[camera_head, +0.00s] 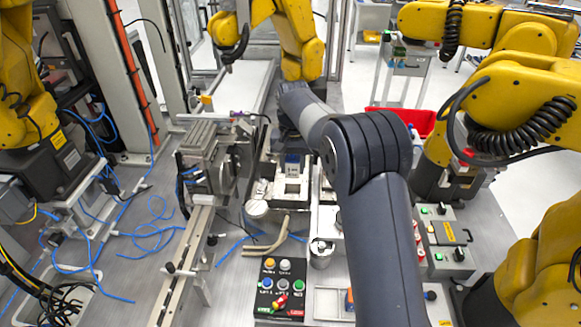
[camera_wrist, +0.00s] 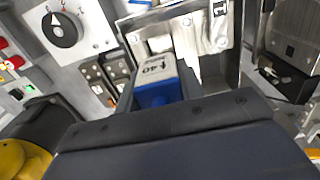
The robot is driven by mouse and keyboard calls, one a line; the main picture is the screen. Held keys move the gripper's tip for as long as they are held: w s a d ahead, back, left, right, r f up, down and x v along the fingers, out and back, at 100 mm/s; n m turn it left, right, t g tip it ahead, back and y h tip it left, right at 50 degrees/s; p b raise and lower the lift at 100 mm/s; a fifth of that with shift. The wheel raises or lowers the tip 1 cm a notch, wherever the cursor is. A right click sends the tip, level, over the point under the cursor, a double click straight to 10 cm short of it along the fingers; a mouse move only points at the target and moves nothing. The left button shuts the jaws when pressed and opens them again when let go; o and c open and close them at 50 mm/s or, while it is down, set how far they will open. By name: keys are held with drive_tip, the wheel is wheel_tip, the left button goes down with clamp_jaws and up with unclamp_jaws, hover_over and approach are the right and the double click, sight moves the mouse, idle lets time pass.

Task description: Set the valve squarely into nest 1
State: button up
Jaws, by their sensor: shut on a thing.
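The valve (camera_wrist: 158,82) shows in the wrist view as a small block with a pale top, marked with an arrow and "40", and a blue lower part. My gripper (camera_wrist: 180,128) fills the bottom of that view as a dark mass.
A button box (camera_head: 280,288) stands in front of the fixtures. A grey clamp-like machine (camera_head: 208,155) is close on the left. A control box with a dial (camera_head: 445,240) and a red bin (camera_head: 408,120) are on the right. Yellow arms (camera_head: 520,105) stand around the cell.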

sight(292, 177)
drive_tip(key=shift+f+b, duration=2.05)
drive_tip(key=shift+f, duration=0.35)
drive_tip(key=shift+f+b, duration=0.3)
drive_tip(key=shift+f, duration=0.6)
drive_tip(key=o, duration=1.2)
drive_tip(key=shift+r, duration=0.15)
wheel_tip(292, 177, up, 11)
drive_tip(key=shift+f+b, duration=0.2)
drive_tip(key=shift+b, duration=0.2)
